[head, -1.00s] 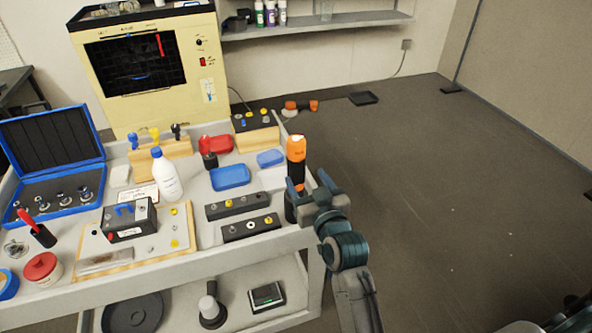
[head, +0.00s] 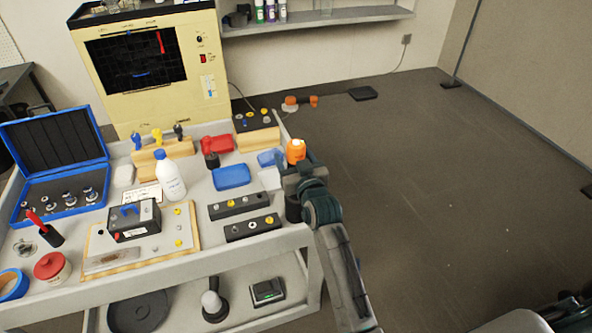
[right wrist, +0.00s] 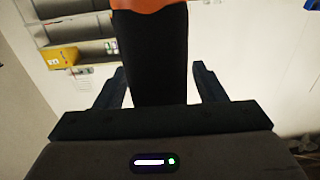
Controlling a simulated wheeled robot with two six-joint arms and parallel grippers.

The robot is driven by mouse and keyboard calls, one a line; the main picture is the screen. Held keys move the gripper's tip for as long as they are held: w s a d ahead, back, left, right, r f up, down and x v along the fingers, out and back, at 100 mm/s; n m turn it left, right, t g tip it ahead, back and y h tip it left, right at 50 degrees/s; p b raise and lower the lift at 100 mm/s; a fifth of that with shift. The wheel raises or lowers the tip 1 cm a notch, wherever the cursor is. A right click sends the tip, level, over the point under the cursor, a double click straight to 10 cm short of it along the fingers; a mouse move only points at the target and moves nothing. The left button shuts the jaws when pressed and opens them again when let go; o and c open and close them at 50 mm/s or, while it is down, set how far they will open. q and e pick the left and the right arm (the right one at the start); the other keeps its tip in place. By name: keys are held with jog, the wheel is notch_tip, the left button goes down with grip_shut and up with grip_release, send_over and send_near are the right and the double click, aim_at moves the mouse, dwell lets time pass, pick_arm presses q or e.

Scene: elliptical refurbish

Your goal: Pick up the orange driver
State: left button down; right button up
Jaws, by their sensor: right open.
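The orange driver (head: 296,151) has an orange top and a dark body, and stands upright at the right edge of the cart top. In the right wrist view its black body (right wrist: 150,60) rises between my fingers, with its orange part at the top edge. My right gripper (head: 298,172) is at the driver's upper body, hiding part of it in the head view. My left gripper is not in view.
The cart top (head: 205,205) holds a blue tray (head: 232,177), a white bottle (head: 170,178) and two dark blocks with knobs (head: 238,206) left of the driver. Another orange tool (head: 300,102) lies beyond the cart.

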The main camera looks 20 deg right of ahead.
aim_at(293, 139)
jog(key=shift+s, duration=0.1)
grip_shut()
jog(key=shift+r, duration=0.15)
notch_tip(293, 139, up, 10)
jog(key=shift+f+b, duration=0.1)
jog(key=shift+b, duration=0.9)
jog(key=c, duration=0.8)
grip_release()
grip_shut()
